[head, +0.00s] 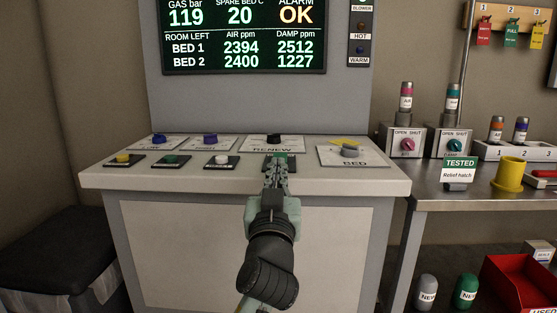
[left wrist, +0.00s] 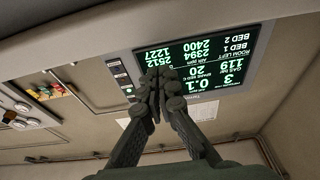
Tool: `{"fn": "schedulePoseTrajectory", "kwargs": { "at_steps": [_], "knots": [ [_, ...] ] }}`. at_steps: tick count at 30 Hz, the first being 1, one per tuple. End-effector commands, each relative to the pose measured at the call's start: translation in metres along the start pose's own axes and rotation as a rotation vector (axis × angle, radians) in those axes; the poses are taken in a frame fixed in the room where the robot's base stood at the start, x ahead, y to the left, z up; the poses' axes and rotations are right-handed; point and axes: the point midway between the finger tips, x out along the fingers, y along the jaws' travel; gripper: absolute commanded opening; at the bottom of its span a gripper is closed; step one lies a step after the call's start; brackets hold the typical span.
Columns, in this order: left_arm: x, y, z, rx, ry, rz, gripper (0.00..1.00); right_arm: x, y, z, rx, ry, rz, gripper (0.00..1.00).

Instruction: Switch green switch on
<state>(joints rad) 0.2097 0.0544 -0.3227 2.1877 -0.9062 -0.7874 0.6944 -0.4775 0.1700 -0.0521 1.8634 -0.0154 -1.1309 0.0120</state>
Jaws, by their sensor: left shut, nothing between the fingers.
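A small dark plate with a green switch (head: 170,159) sits on the front row of the console top (head: 345,180) in the head view. I cannot tell its on or off position. My left gripper (head: 277,166) is shut and empty, reaching over the console to the right of the green switch. The shut fingers (left wrist: 158,75) also show in the left wrist view, where no switch is visible. My right gripper is in neither view.
Yellow (head: 123,158) and white (head: 222,159) switches flank the green one. Larger dials stand behind, with a grey BED knob (head: 350,151) at right. A display (head: 243,35) rises at the back. A metal bench (head: 480,200) stands right.

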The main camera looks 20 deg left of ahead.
Motion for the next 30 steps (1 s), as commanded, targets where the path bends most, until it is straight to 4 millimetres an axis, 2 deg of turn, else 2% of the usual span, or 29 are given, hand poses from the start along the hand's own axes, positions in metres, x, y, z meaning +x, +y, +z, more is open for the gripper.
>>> {"fn": "schedulePoseTrajectory", "kwargs": {
  "at_steps": [3, 7, 23, 26, 29, 30],
  "knots": [
    [-0.017, 0.001, 0.005, -0.001, -0.001, 0.002, 0.00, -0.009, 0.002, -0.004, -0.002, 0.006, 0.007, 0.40],
    [-0.025, 0.000, 0.005, 0.000, 0.000, 0.001, 0.00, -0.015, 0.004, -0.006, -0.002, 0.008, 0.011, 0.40],
    [-0.026, 0.000, 0.008, 0.004, -0.008, 0.000, 0.00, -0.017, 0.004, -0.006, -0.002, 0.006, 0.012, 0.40],
    [-0.028, -0.003, 0.034, 0.025, -0.068, 0.002, 0.00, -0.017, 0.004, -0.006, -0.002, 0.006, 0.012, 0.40],
    [-0.036, -0.011, 0.086, 0.067, -0.194, 0.007, 0.00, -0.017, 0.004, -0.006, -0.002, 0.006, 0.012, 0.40],
    [-0.043, -0.015, 0.113, 0.089, -0.261, 0.013, 0.00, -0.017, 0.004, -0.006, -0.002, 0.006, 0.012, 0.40]
  ]
}}
